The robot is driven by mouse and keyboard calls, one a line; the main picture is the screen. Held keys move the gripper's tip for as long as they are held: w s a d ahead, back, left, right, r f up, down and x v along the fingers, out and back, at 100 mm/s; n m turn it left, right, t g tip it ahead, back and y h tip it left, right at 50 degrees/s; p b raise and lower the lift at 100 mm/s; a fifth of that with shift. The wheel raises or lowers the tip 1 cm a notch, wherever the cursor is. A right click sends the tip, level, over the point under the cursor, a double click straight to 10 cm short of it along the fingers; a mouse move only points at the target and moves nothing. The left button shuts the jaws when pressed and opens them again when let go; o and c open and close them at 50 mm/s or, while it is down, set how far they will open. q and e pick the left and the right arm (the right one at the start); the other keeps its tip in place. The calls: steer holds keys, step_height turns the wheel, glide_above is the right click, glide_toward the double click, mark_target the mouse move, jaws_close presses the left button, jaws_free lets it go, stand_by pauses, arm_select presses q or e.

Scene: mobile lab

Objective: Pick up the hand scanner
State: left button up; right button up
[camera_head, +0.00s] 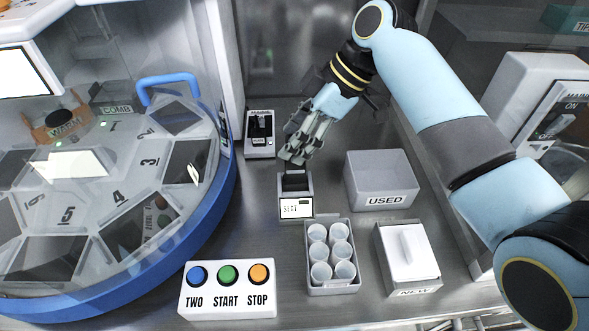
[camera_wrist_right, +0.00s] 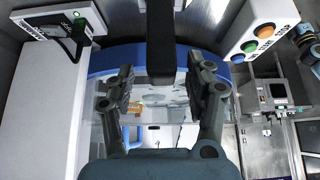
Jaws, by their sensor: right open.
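What looks like the hand scanner (camera_head: 295,183) is a dark piece standing in a small white labelled holder (camera_head: 296,207), in the middle of the bench in the head view. My right gripper (camera_head: 294,158) is open and empty, just above and behind it, fingers pointing down and slightly left. In the right wrist view the two fingers (camera_wrist_right: 160,88) stand wide apart. A black upright bar (camera_wrist_right: 160,40) shows between them from the top edge; I cannot tell whether it is the scanner. My left gripper is out of view.
The grey USED bin (camera_head: 381,181) is right, the cup tray (camera_head: 333,290) and NEW box (camera_head: 409,270) in front. The three-button box (camera_head: 228,304) and blue-rimmed carousel (camera_head: 222,190) lie left. A narrow bare strip surrounds the holder.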

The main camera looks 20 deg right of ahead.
mark_target(284, 179)
steer(key=x, duration=0.4)
steer(key=shift+s+d+f+p, duration=0.1)
steer(key=shift+s+p, duration=0.1)
steer(key=shift+p, duration=0.1)
steer(key=shift+w+f, duration=0.1)
steer(key=shift+f, duration=0.2)
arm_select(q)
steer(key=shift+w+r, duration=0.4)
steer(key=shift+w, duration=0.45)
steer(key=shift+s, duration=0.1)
arm_select(e)
steer(key=shift+c, duration=0.3)
steer(key=shift+c, duration=1)
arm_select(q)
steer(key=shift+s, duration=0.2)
arm_select(e)
jaws_close()
